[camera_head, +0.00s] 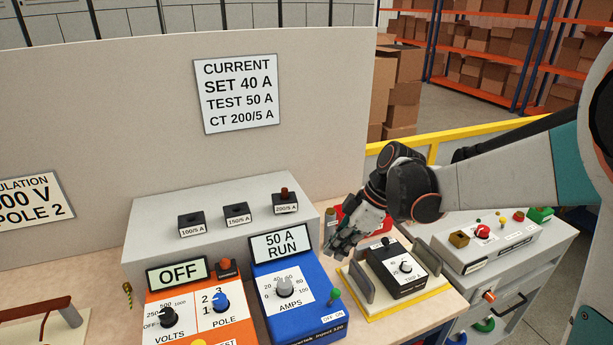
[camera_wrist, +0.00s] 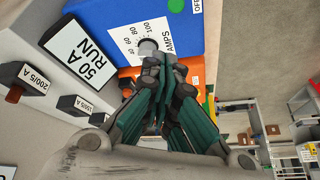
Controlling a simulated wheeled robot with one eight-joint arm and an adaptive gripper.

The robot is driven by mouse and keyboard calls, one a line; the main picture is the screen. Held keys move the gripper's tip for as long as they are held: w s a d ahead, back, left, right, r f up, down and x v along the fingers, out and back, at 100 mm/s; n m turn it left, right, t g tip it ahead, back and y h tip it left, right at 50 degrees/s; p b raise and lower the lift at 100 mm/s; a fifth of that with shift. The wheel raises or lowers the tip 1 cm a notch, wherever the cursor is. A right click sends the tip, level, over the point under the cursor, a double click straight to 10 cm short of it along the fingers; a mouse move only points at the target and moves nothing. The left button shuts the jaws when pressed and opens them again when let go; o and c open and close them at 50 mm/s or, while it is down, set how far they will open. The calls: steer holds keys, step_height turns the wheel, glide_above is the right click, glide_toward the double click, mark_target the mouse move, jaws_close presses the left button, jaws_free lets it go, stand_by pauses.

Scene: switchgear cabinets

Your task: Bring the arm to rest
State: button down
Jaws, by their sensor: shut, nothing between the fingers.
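My gripper (camera_head: 343,238) shows at the centre right of the head view, at the end of my arm, which reaches in from the right. It hangs in the air in front of the grey panel, near the black relay box (camera_head: 399,268) on its yellow-edged stand. In the wrist view my gripper (camera_wrist: 160,85) has its green-sided fingers close together, with nothing held. The blue tester (camera_head: 295,300) stands left of it in the head view. Its display reads 50 A RUN, and it also shows in the wrist view (camera_wrist: 115,15).
An orange tester (camera_head: 190,310) with an OFF display stands left of the blue one. A grey box (camera_head: 160,225) with several CT sockets is behind them. A grey control console (camera_head: 495,255) stands at right. A yellow rail (camera_head: 465,133) and shelving lie behind.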

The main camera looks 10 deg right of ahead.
steer(key=s+d+f+m+t+h+b, duration=0.2)
steer(key=s+m+b, duration=0.4)
steer(key=s, duration=0.3)
steer(key=s+d+f+m+t+h+b, duration=0.3)
steer(key=s+d+m+t+b, duration=0.1)
steer(key=s+m, duration=0.5)
steer(key=shift+s+d+f+m+t+b, duration=0.15)
steer(key=shift+d+f+m+t+b, duration=0.3)
steer(key=shift+b, duration=0.55)
